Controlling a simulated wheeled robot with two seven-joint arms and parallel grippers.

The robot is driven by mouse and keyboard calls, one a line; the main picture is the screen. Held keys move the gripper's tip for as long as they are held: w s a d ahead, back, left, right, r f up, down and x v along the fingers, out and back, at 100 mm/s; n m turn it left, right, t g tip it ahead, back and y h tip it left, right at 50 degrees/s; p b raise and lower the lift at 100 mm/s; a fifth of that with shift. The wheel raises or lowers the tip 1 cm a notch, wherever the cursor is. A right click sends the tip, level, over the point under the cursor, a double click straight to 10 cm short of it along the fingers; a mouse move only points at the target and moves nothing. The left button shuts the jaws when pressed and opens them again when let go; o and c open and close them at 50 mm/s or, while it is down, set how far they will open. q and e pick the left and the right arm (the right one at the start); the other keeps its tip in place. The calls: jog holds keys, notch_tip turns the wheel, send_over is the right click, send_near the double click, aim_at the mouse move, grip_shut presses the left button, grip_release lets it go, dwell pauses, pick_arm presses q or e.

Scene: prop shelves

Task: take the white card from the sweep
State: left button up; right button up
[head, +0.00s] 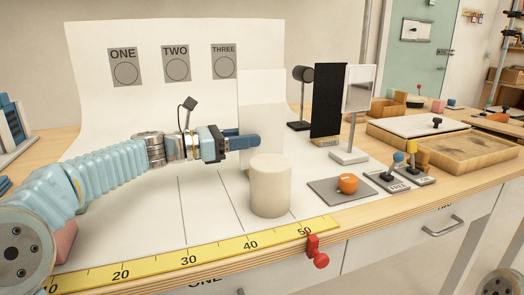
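The white card (262,95) stands upright on the white sweep (95,85), behind a cream cylinder (270,187) that hides part of its lower edge. My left gripper (246,142) reaches in from the left, its blue fingers level with the card's lower half. One finger overlaps the card's left part from the front. The other finger is not clearly visible, so I cannot tell whether they are closed on the card. My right gripper is out of view.
A black panel (328,100) and a framed mirror-like panel (359,95) stand to the right. An orange object (347,184) sits on a grey mat. A yellow ruler (190,259) and red clamp (316,250) line the front edge. The sweep's left front is clear.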

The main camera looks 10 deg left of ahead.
aim_at(262, 126)
pick_arm(q)
jog(key=x, duration=0.3)
jog(key=shift+d, duration=0.3)
grip_shut()
jog(key=shift+r, duration=0.1)
